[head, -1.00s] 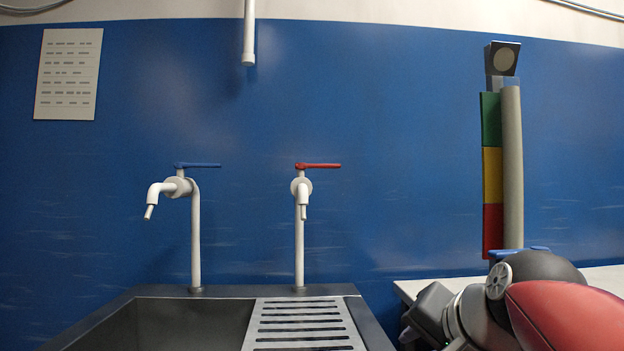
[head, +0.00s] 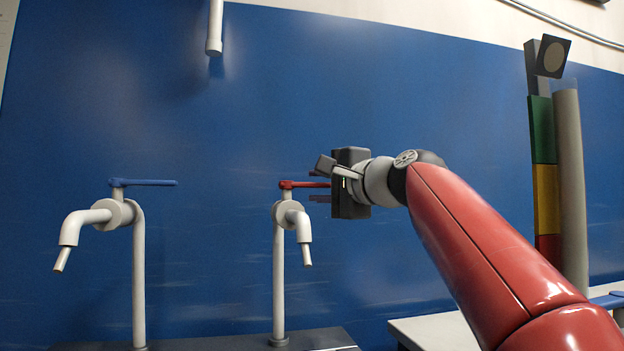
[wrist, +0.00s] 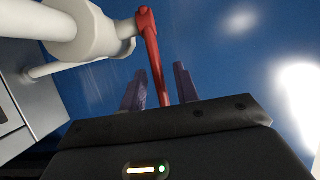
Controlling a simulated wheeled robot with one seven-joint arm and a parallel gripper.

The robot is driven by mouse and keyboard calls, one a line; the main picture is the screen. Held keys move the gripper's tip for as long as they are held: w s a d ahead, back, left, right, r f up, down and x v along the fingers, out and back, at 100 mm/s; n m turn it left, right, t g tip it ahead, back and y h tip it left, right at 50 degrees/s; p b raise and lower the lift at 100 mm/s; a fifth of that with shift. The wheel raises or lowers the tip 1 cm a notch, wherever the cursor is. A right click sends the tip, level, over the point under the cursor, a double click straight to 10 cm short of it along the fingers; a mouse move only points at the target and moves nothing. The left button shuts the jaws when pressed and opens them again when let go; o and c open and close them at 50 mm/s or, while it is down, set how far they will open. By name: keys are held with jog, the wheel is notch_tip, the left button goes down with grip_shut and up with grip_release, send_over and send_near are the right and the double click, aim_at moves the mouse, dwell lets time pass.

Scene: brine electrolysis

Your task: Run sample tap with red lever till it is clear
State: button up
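The sample tap with the red lever (head: 279,270) stands upright on the sink's back edge. Its white spout (head: 303,228) points down, and no stream shows below it. The red lever (head: 300,184) lies level, pointing right. My gripper (head: 319,186) is at the lever's free end, one finger above it and one below. In the wrist view, the red lever (wrist: 151,50) runs between the two dark fingers (wrist: 134,92), with a gap on both sides. The gripper is open around the lever, not clamped on it.
A second tap with a blue lever (head: 150,182) stands to the left. A white pipe (head: 215,28) hangs above. A pillar with green, yellow and red bands (head: 544,130) rises at right, behind my arm, over a white bench (head: 435,328). The wall behind is blue.

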jog(key=shift+p+x, duration=0.3)
jog(key=shift+x, duration=0.8)
grip_shut()
